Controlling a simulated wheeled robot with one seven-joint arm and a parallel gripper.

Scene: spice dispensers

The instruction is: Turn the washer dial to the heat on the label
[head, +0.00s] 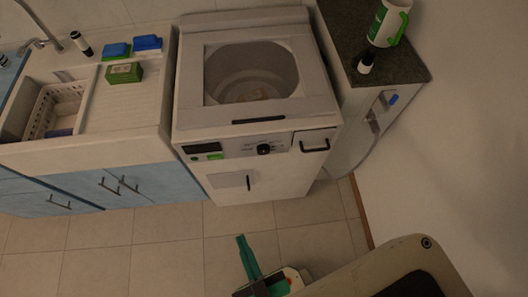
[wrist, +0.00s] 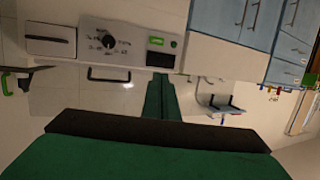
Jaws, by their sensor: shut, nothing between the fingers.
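The washer (head: 187,110) stands against the wall between the sink counter and a dark-topped cabinet. Its black round dial (head: 264,149) is on the white front panel, with small marks around it. The dial also shows in the wrist view (wrist: 109,41), upside down, but its marks are too small to read. A black display (head: 201,147) and a green patch (head: 215,157) are left of the dial; I cannot read any label. My gripper (head: 240,238), with green fingers, is shut and empty, in front of and below the panel, apart from the dial.
A black-handled drawer (head: 314,141) is right of the dial. The sink counter (head: 137,105) holds a white basket (head: 40,120), blue-topped sponges (head: 147,43) and a green box (head: 124,72). A green-and-white jug (head: 388,24) stands on the right cabinet. The tiled floor (head: 100,250) is clear.

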